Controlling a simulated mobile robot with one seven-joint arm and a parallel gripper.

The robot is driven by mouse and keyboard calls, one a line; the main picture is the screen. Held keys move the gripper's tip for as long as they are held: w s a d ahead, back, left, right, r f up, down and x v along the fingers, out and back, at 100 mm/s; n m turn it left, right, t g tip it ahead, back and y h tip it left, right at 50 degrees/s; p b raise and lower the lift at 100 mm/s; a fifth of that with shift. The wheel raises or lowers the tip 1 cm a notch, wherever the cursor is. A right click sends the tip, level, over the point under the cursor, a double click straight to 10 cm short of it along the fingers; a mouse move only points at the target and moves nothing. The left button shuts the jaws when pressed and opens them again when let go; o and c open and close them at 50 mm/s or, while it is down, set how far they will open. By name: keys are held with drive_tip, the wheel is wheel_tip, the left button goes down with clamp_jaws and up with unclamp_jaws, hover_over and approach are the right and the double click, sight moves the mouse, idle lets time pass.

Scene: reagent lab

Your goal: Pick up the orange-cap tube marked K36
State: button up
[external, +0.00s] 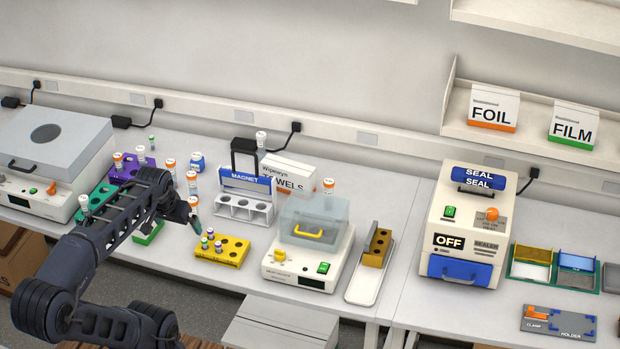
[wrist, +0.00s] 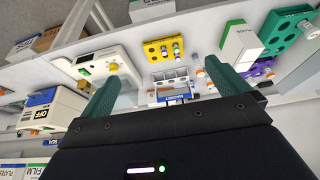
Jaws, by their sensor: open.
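Several orange-cap tubes with white labels stand on the bench in the external view. One is at the left (external: 118,160), one behind my arm (external: 170,165), one just above my gripper (external: 192,181), and one beyond the lidded device (external: 329,186). The marking K36 cannot be read on any of them. My gripper (external: 190,216) hangs over the bench, left of the yellow rack. Its green fingers are spread apart with nothing between them in the wrist view (wrist: 160,72). Another orange cap shows close to the gripper, partly hidden.
The white MAGNET rack (external: 243,210) and yellow rack (external: 222,250) stand right of my gripper. A purple rack (external: 127,170) and green rack (external: 97,199) are at left. The lidded device (external: 305,250) and SEAL machine (external: 470,225) stand further right. Bare bench lies between the racks.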

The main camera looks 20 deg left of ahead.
drive_tip(key=c, duration=0.9)
drive_tip(key=shift+c, duration=0.2)
drive_tip(key=shift+w, duration=0.1)
